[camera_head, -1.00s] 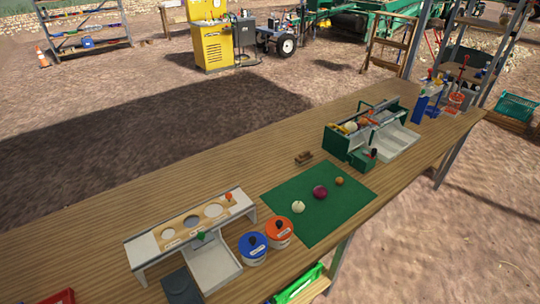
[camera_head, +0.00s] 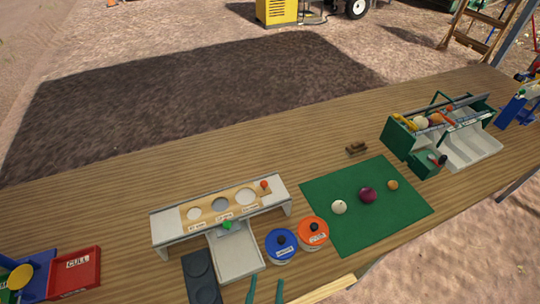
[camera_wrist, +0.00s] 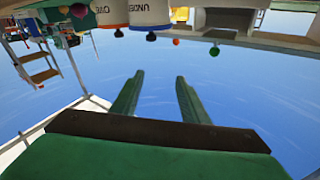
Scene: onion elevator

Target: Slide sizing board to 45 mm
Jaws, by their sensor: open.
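The sizing board (camera_head: 208,208) is a tan strip with three round holes, growing larger to the right, set in a pale raised stand (camera_head: 166,232). Small labels below the holes are too blurred to read surely. An orange knob (camera_head: 264,184) stands at the board's right end; a green knob (camera_head: 227,225) is at the stand's front edge, above the chute. My gripper (camera_head: 265,291) is open and empty at the bottom edge, in front of the chute and apart from the board. Its green fingers also show in the wrist view (camera_wrist: 157,92), with both knobs beyond them.
A pale chute tray (camera_head: 237,262) lies before the stand. Blue-lidded (camera_head: 281,244) and orange-lidded (camera_head: 313,231) tubs stand to its right. A green mat (camera_head: 330,190) holds onions. A red CULL tray (camera_head: 84,272) is left; a green crate (camera_head: 397,139) is at right. The bench behind the stand is clear.

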